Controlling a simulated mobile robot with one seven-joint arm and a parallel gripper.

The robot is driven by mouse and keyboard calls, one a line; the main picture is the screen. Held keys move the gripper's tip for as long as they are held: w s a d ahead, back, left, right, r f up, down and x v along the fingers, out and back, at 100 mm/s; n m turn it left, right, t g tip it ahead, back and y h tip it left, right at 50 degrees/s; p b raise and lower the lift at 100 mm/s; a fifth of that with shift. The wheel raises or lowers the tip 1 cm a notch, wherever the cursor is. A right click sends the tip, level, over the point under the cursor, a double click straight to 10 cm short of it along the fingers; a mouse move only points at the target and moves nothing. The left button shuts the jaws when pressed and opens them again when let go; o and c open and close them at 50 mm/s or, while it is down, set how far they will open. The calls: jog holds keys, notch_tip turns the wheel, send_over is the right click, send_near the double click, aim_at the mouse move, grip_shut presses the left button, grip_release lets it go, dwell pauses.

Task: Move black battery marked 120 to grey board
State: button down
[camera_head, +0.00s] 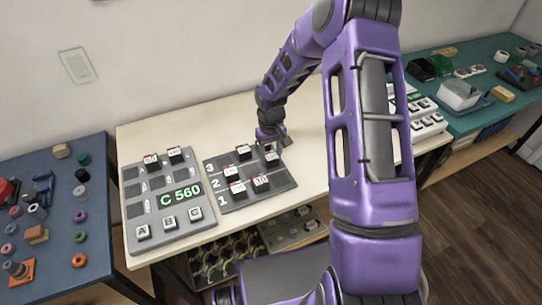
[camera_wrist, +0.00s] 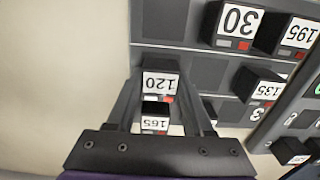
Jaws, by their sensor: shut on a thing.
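The black battery marked 120 (camera_wrist: 160,83) is between my fingertips in the wrist view, its label upside down. My gripper (camera_wrist: 163,78) is shut on it. In the head view my gripper (camera_head: 270,138) is at the far right corner of the dark grey board with rows 1, 2, 3 (camera_head: 222,205). That board also shows in the wrist view (camera_wrist: 200,50), beneath the gripper. A battery marked 165 (camera_wrist: 155,122) shows between the fingers, nearer the palm. I cannot tell whether the 120 battery touches the board.
Batteries marked 30 (camera_wrist: 238,22), 195 (camera_wrist: 290,35) and 135 (camera_wrist: 258,84) sit on the board. A lighter grey panel showing C 560 (camera_head: 150,232) lies to its left. Cream table surface (camera_head: 215,135) is clear behind. A blue table (camera_head: 95,210) stands left.

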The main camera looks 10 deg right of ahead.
aim_at(271, 155)
jog(key=shift+f, duration=0.25)
jog(key=shift+c, duration=1)
grip_release()
notch_tip(271, 155, up, 18)
jog(key=p, duration=0.1)
jog(key=shift+f, duration=0.25)
